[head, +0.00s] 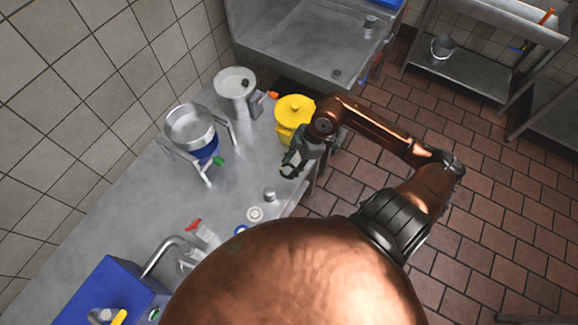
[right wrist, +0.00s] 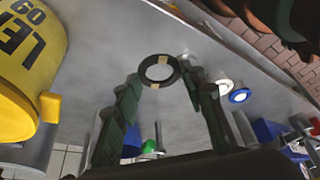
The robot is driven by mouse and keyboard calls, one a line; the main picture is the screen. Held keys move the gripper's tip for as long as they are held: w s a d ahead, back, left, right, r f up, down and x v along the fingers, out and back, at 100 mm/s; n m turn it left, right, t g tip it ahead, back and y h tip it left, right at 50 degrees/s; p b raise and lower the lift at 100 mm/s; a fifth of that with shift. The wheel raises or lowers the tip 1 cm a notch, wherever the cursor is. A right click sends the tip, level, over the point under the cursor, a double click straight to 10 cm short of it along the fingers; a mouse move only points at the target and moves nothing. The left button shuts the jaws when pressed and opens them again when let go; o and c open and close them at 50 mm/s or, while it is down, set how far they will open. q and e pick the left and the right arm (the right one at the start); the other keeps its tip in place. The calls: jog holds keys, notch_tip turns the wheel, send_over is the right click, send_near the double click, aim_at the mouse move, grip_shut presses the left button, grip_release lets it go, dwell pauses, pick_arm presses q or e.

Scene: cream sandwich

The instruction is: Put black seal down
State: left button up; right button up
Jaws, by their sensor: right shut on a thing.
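The black seal (right wrist: 142,73) is a dark ring with tan patches, seen in the right wrist view at the tips of my right gripper's fingers (right wrist: 158,78). My right gripper is shut on it, with a finger on either side. In the head view the right gripper (head: 289,168) is over the front edge area of the grey counter (head: 235,190), just below the yellow container. The ring shows small and dark there. Whether the seal touches the counter I cannot tell. My left gripper is not in view.
A yellow container (head: 294,107) stands close by the right gripper. A white ring (head: 255,214) and a blue ring (head: 241,230) lie on the counter. A small metal cylinder (head: 269,195), a pot (head: 190,129) on a stand and a blue crate (head: 100,287) also stand there.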

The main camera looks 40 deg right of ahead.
jog(key=b, duration=0.1)
send_over(286, 171)
jog(key=d, duration=0.1)
jog(key=f, duration=0.5)
jog(key=shift+s+d+f, duration=0.1)
jog(key=shift+s+f, duration=0.15)
jog(key=shift+s, duration=0.15)
jog(key=shift+f+b, duration=0.5)
jog(key=shift+f, duration=1.1)
jog(key=shift+c, duration=0.3)
jog(key=o, duration=0.8)
jog(key=p+v, duration=0.2)
jog(key=v, duration=1)
jog(key=shift+w, duration=0.1)
